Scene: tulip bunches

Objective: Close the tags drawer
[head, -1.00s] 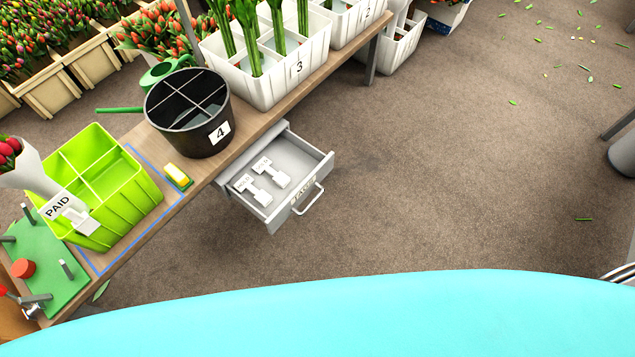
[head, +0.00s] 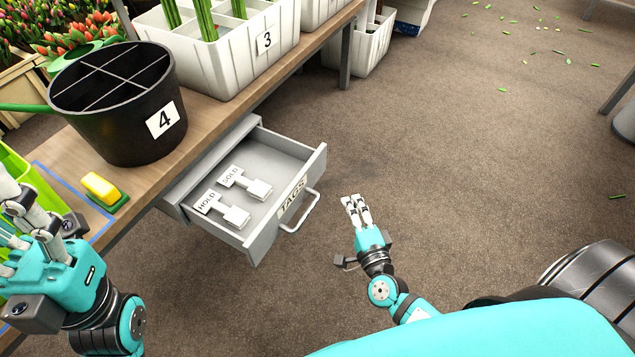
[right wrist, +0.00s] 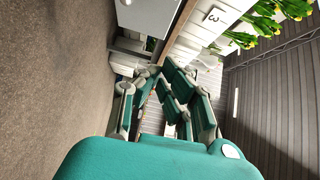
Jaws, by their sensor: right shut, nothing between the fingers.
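The tags drawer (head: 262,224) is grey, labelled TAGS, and stands pulled out from under the wooden bench. Its bar handle (head: 302,212) faces right. A HOLD tag (head: 222,208) and a SOLD tag (head: 245,181) lie inside. My right gripper (head: 354,203) is shut and empty, to the right of the handle and apart from it. The right gripper's fingers (right wrist: 165,105) also show in the right wrist view. My left gripper (head: 22,212) is at the left edge over the bench end, partly cut off; its finger opening is unclear.
On the bench (head: 200,135) stand a black divided bucket marked 4 (head: 120,125), a white crate marked 3 (head: 235,65) and a yellow-and-green block (head: 102,190).

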